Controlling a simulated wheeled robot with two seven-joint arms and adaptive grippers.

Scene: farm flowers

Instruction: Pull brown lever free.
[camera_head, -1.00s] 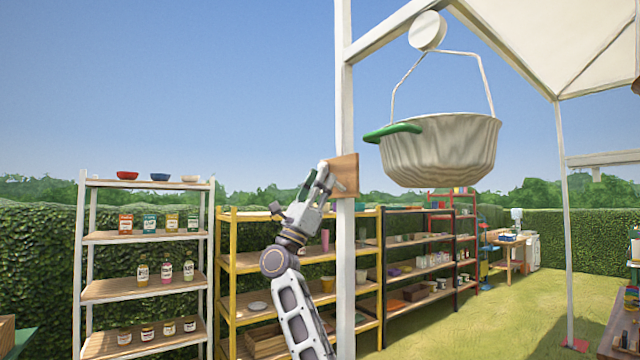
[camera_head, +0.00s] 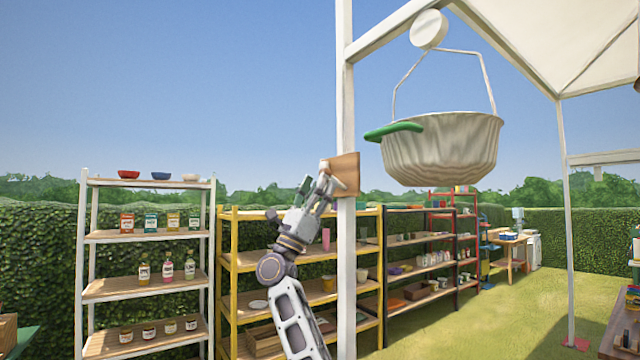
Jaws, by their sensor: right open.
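A square brown wooden piece (camera_head: 346,174), which looks like the brown lever, is on the white post near the middle of the view. My right gripper (camera_head: 316,188) comes up from below and is at the left edge of the brown piece. Its jaws are open, with one finger close to the lower left of the piece. I cannot tell whether that finger touches it. My left gripper is not in view.
A pale ribbed basket (camera_head: 440,150) with a green handle (camera_head: 394,130) hangs from the canopy frame at right. A white shelf (camera_head: 145,238) and a yellow shelf (camera_head: 228,290) stand behind. Grass (camera_head: 500,310) is open at lower right.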

